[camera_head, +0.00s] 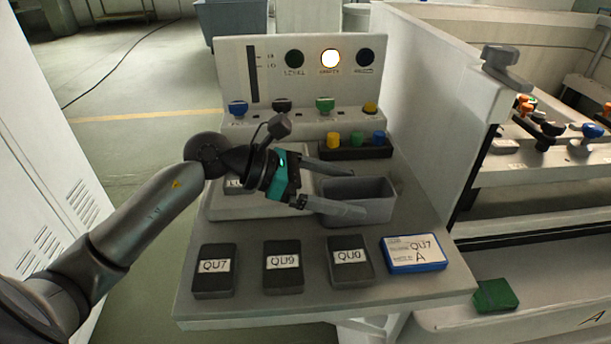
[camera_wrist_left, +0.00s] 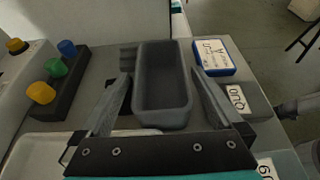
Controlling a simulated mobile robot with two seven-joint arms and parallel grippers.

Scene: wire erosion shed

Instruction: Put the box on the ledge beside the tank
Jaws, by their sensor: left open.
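A grey open-topped box (camera_head: 375,211) stands on the machine table, and it fills the middle of the left wrist view (camera_wrist_left: 163,112). It looks empty. My left gripper (camera_head: 350,190) is open, with one finger along each long side of the box in the left wrist view (camera_wrist_left: 163,80). I cannot tell whether either finger touches it. The pale tank (camera_head: 535,230) is at the right in the head view. A low ledge (camera_head: 545,318) marked A runs along its front, with a flat green block (camera_head: 494,295) on it. My right gripper is not in view.
Black blocks labelled QU7 (camera_head: 214,280), QU9 (camera_head: 283,278) and QU0 (camera_head: 349,270) and a blue-edged card (camera_head: 414,265) line the table's front. A black rack (camera_head: 356,153) with coloured knobs stands behind the box. A pale wall (camera_head: 430,90) rises between table and tank.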

